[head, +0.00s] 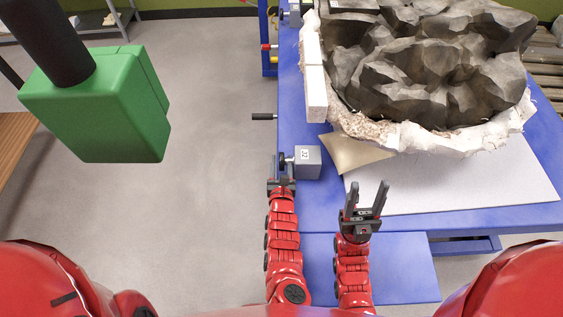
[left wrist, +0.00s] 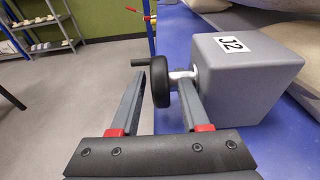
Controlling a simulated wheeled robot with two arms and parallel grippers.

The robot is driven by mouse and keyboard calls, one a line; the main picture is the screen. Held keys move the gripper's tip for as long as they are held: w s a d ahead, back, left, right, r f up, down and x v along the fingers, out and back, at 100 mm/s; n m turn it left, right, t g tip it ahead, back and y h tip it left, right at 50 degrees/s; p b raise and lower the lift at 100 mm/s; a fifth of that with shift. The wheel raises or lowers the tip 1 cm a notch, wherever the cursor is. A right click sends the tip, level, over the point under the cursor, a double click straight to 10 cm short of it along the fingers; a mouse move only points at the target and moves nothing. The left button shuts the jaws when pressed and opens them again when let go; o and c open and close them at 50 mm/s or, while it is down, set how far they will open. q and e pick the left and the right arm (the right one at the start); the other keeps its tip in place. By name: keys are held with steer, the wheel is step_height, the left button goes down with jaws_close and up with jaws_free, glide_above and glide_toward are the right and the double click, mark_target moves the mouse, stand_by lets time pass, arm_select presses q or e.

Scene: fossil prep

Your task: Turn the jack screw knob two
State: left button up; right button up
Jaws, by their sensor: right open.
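The jack screw block (head: 308,162) is a grey box at the left edge of the blue table. In the left wrist view the block (left wrist: 248,75) carries the label J2. Its black round knob (left wrist: 160,82) with a small crank handle (left wrist: 141,62) sits on a short metal shaft at the block's left side. My left gripper (head: 281,176) is at the knob. In the left wrist view its fingers (left wrist: 162,80) are apart, one on each side of the knob, with a visible gap at the left; contact cannot be told. My right gripper (head: 368,188) is open and empty above the table's front.
A large dark rock in a white plaster jacket (head: 400,133) fills the back of the blue table (head: 480,221). Another grey jack (head: 292,14) is at the far left edge. A black handle (head: 263,117) sticks out leftward.

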mark_target(282, 168)
arm_select(q)
steer(key=shift+s+r, duration=0.1)
steer(key=shift+s+r+p, duration=0.1)
steer(key=shift+s+p, duration=0.2)
steer(key=shift+p, duration=0.1)
steer(key=s+p, duration=0.1)
steer(key=s, duration=0.1)
steer(key=s+r+p, duration=0.1)
steer(key=s+p, duration=0.1)
steer(key=s, duration=0.1)
steer(key=shift+s+r, duration=0.1)
steer(key=shift+s, duration=0.1)
steer(key=s, duration=0.3)
steer(key=s+r+p, duration=0.1)
steer(key=s, duration=0.7)
steer(key=shift+r+p, duration=0.3)
steer(key=shift+r, duration=0.05)
stand_by(1.2)
